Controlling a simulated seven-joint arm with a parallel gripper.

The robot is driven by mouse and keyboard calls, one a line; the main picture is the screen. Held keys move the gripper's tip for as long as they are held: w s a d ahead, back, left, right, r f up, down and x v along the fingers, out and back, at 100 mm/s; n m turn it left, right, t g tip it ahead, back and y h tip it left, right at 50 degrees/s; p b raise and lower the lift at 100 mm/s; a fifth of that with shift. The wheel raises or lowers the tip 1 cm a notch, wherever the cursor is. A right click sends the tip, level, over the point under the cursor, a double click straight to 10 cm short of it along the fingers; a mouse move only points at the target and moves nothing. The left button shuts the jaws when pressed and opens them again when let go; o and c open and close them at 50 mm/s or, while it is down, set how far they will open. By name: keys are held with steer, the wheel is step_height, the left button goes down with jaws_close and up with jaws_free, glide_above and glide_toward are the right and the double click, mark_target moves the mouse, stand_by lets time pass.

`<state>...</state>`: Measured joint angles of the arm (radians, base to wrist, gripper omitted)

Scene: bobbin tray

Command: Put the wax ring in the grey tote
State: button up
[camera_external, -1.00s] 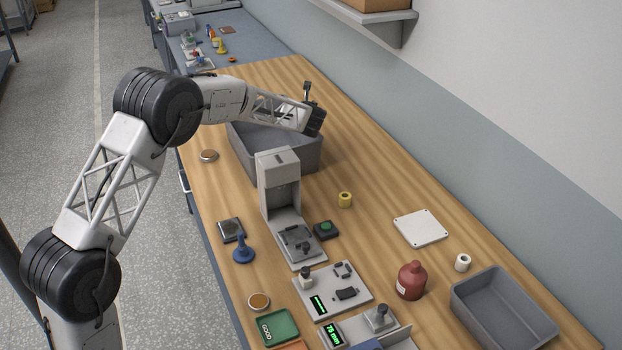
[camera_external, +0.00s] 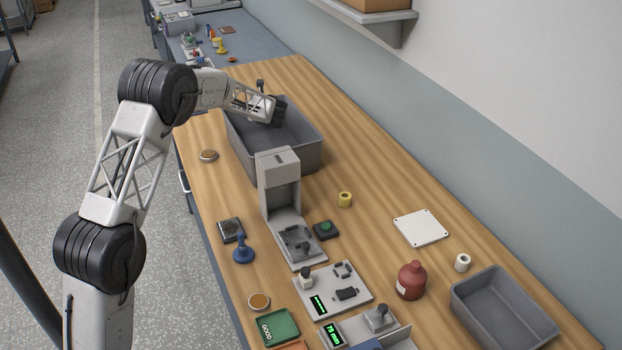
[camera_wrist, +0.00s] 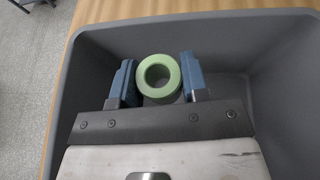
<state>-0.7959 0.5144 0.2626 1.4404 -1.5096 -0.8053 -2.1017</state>
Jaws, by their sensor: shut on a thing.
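My gripper (camera_wrist: 159,80) is shut on a pale green ring (camera_wrist: 144,76), which I take to be the wax ring, held between two blue fingers. In the wrist view they are over the inside of a grey tote (camera_wrist: 255,88), with its walls around them. In the external view my gripper (camera_external: 279,111) is at the far part of this large grey tote (camera_external: 300,160), over its opening. The ring is hidden there. I cannot tell how far it is above the tote floor.
A smaller grey bin (camera_external: 503,308) stands at the front right. A grey press-like stand (camera_external: 279,185) is just in front of the large tote. A yellow ring (camera_external: 345,199), white roll (camera_external: 463,262) and red bottle (camera_external: 411,280) stand on the wooden bench. The right side behind the white plate (camera_external: 420,228) is clear.

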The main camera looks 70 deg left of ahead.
mark_target(248, 131)
steer(key=shift+s+a+f, duration=0.1)
steer(key=shift+s+a, duration=0.25)
steer(key=shift+a, duration=0.05)
steer(key=shift+f, duration=0.15)
steer(key=shift+f, duration=3)
steer(key=shift+f, duration=1.85)
steer(key=shift+f, duration=0.15)
steer(key=o, duration=0.9)
